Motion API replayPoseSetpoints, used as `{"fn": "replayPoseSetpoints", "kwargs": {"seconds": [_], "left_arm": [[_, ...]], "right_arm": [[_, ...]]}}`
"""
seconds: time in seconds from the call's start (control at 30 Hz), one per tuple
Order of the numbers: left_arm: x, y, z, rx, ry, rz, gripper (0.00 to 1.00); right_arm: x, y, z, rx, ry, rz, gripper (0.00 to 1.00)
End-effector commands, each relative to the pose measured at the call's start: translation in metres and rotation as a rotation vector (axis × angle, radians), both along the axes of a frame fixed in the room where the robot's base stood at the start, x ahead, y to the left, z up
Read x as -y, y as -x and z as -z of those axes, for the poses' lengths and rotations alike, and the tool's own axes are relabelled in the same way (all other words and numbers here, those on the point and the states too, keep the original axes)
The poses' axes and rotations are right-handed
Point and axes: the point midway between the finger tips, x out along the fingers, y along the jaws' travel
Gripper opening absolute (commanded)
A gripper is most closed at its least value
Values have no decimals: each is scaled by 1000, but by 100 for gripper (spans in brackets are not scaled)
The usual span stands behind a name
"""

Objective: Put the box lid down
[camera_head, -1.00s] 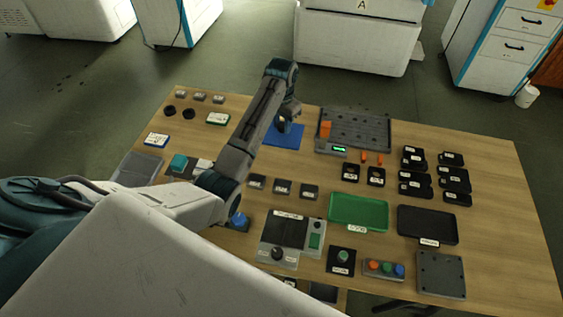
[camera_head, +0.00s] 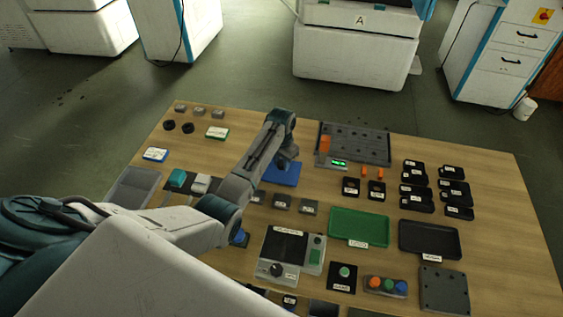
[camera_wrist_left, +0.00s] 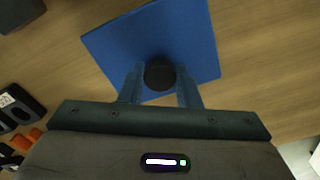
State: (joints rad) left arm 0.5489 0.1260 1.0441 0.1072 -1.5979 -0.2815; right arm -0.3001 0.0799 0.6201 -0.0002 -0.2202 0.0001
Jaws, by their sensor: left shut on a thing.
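The box lid (camera_head: 281,176) is a flat blue square plate with a dark round knob on it. My left gripper (camera_head: 287,160) is shut on this knob. In the head view the gripper and forearm hide part of the lid. I cannot tell whether the lid touches the table or hangs just above it. My right gripper is not in view.
On the wooden table (camera_head: 490,215), a dark grey tray (camera_head: 362,146) with a lit display stands right of the lid. Small dark blocks (camera_head: 282,202) lie in front of it. A green tray (camera_head: 358,225) and black tray (camera_head: 429,239) are nearer right.

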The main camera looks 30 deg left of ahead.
Motion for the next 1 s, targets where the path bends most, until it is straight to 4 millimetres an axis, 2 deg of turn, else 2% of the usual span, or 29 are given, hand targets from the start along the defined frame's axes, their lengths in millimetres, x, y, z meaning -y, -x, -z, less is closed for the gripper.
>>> {"fn": "replayPoseSetpoints", "kwargs": {"seconds": [0.1, 0.43, 0.47, 0.57, 0.87, 1.0], "left_arm": [[0, 0, 8, 0, 0, 0, 6], [0, 0, 12, 1, 0, 0, 6], [0, 0, 12, 1, 0, 0, 32], [0, 0, 11, 1, 0, 0, 52], [0, 0, 10, 1, 0, 0, 52], [0, -1, -1, 4, 0, 0, 52]], "right_arm": [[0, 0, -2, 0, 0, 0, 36], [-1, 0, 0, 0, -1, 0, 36], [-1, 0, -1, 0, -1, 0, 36], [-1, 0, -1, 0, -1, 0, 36], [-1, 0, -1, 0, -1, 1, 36], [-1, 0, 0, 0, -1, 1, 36]]}}
